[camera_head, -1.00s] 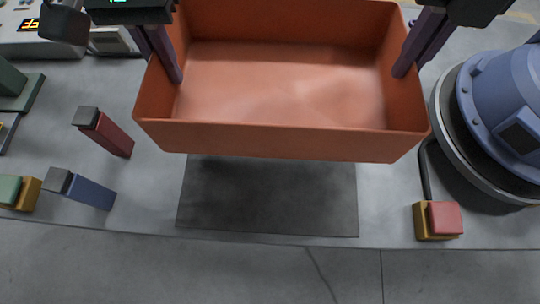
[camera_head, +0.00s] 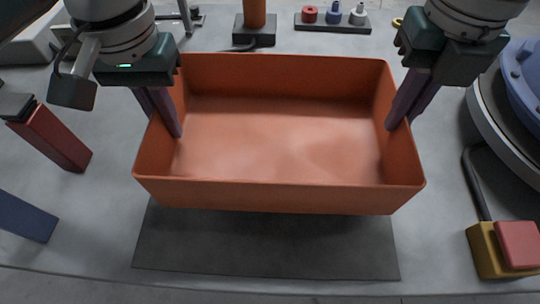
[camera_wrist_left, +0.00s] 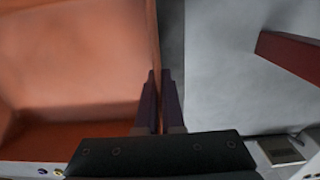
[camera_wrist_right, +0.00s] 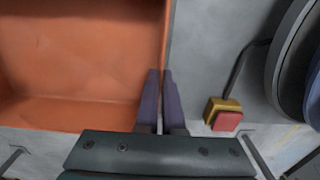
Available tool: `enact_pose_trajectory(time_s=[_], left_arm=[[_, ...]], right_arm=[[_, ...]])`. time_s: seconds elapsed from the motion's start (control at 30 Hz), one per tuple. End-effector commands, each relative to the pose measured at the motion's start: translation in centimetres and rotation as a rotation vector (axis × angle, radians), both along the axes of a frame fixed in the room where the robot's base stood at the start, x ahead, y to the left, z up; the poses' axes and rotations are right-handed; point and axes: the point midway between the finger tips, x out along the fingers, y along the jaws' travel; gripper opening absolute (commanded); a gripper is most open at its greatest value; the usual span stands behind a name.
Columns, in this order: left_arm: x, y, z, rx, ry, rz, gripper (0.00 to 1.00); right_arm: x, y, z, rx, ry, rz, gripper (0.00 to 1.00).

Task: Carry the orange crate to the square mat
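The empty orange crate (camera_head: 280,196) is level in the middle of the head view. It overlaps the far part of the dark grey square mat (camera_head: 265,250) in the picture; it looks held above the mat, though the gap is hard to judge. My left gripper (camera_head: 172,128) is shut on the crate's left wall, one finger inside and one outside; its fingers also show in the left wrist view (camera_wrist_left: 160,100). My right gripper (camera_head: 395,122) is shut on the right wall, also seen in the right wrist view (camera_wrist_right: 160,100). The mat's far part is hidden by the crate.
A red block (camera_head: 55,140) and a blue block (camera_head: 25,216) lie at the left. A yellow box with a red button (camera_head: 500,248) and a blue round machine (camera_head: 522,75) stand at the right. Behind the crate are an orange post (camera_head: 255,15) and a small rack (camera_head: 333,24).

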Motion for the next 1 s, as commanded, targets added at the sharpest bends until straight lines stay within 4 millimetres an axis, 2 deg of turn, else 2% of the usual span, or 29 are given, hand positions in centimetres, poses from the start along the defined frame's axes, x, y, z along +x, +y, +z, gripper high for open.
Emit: enact_pose_trajectory(time_s=[0.37, 0.9, 0.93, 1.0], left_arm=[[0.0, 0.2, -1.0, 0.005, 0.000, 0.002, 0.00], [0.0, 0.2, -5.3, 0.005, 0.000, 0.002, 0.00], [0.0, 0.2, -5.0, 0.005, 0.001, 0.002, 0.07], [0.0, 0.2, -4.8, 0.005, 0.001, 0.002, 0.15]], right_arm=[[0.0, -0.2, -1.0, -0.005, 0.000, -0.002, 0.00], [0.0, -0.2, -5.3, -0.005, 0.000, -0.002, 0.00], [0.0, -0.2, -5.0, -0.005, 0.000, -0.002, 0.07], [0.0, -0.2, -4.8, -0.005, 0.001, -0.002, 0.15]])
